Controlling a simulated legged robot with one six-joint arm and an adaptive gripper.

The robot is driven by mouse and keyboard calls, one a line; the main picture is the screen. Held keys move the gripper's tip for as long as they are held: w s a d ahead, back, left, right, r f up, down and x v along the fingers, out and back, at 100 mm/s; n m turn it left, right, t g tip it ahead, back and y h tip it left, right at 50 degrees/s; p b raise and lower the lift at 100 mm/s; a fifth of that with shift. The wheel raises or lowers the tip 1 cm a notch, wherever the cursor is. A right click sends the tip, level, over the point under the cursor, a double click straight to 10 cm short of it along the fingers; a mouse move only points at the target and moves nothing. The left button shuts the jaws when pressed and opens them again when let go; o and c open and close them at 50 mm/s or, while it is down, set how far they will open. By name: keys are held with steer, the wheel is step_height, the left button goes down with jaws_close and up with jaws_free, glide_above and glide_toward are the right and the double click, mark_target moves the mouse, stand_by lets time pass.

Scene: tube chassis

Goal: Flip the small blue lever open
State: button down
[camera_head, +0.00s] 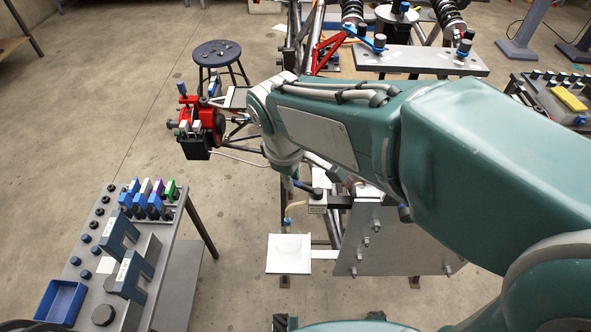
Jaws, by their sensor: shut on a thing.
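A small blue tip (182,88) stands up from the top left of a red and black assembly (205,118) at the left of my arm. I cannot tell whether it is the lever. A larger blue arm (362,36) sits on the red bracket at the top. My arm reaches in from the right, and its wrist bends down near the chassis middle. My gripper cannot be made out; the wrist may cover it.
A grey bench (88,268) with coloured blocks, slotted holders and a blue bin (61,302) stands at the lower left. A round stool (217,54) stands behind. A white tray (289,254) and a metal plate (376,240) stick out below my arm. The left floor is clear.

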steer(key=shift+s+a+n, duration=0.25)
steer(key=shift+s+n, duration=0.35)
steer(key=shift+n, duration=0.6)
steer(key=c, duration=0.7)
jaws_free()
steer(key=r, duration=0.4)
steer(key=s+r, duration=0.1)
steer(key=r, duration=0.6)
steer(key=shift+s+a+r, duration=0.35)
steer(key=shift+s, duration=0.05)
steer(key=shift+s, duration=0.1)
